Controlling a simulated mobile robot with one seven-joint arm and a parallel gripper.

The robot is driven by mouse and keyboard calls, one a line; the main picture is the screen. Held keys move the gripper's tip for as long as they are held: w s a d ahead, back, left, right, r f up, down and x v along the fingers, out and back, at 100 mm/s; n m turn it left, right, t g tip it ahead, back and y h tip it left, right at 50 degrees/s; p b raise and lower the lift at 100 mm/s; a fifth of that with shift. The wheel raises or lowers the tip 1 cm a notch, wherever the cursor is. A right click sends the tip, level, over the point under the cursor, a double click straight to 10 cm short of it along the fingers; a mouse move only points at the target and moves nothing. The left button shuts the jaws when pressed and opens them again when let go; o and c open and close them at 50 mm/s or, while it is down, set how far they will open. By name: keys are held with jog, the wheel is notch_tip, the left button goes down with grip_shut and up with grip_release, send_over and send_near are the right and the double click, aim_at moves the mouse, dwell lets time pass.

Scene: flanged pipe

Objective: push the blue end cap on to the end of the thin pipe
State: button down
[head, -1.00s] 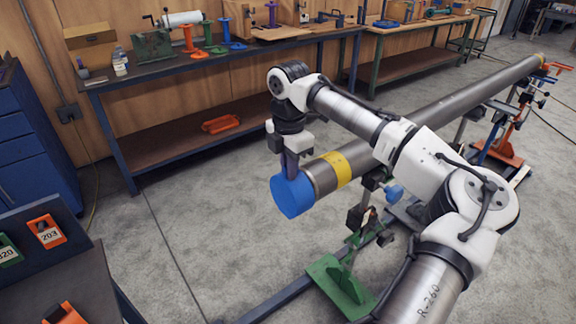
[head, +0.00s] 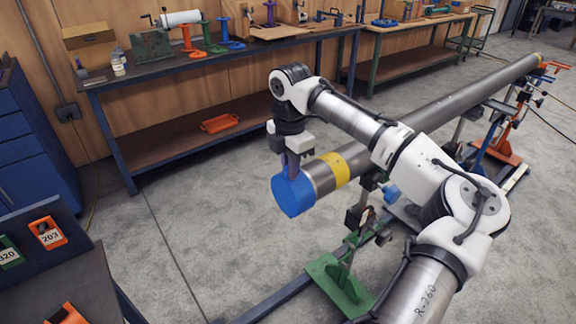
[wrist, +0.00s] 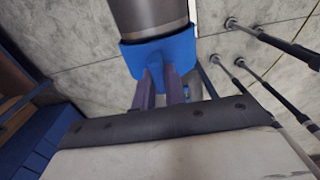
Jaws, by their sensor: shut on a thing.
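The blue end cap (head: 293,193) is at the near end of the long grey pipe (head: 440,108), which has a yellow band near that end. In the wrist view the cap (wrist: 183,52) lies right against the pipe's end (wrist: 150,14), with a dark line where they meet. I cannot tell how deep the pipe's end is in the cap. My gripper (head: 292,164) comes down from above at the cap. In the wrist view its two fingers (wrist: 160,72) are shut on a blue part of the cap. The fingers hide part of the cap's face.
A green stand (head: 340,285) and an orange stand (head: 510,150) are under the pipe. A workbench (head: 240,60) with tools runs along the wall, an orange tray (head: 220,123) on its lower shelf. A dark table (head: 75,285) is at lower left. The floor left of the cap is clear.

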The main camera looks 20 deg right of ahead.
aim_at(301, 170)
jog(key=shift+w+d+p, duration=0.35)
jog(key=shift+d+p, duration=0.3)
jog(key=shift+d, duration=0.15)
jog(key=shift+w+d+p, duration=0.3)
jog(key=shift+d+p, duration=0.3)
jog(key=shift+d, duration=0.15)
dwell(1.2)
jog(key=shift+p, duration=0.35)
jog(key=shift+w+d, duration=0.3)
jog(key=shift+d, duration=0.5)
dwell(0.7)
dwell(0.3)
jog(key=c, duration=1.4)
grip_release()
jog(key=shift+o, duration=0.2)
jog(key=shift+r, duration=3)
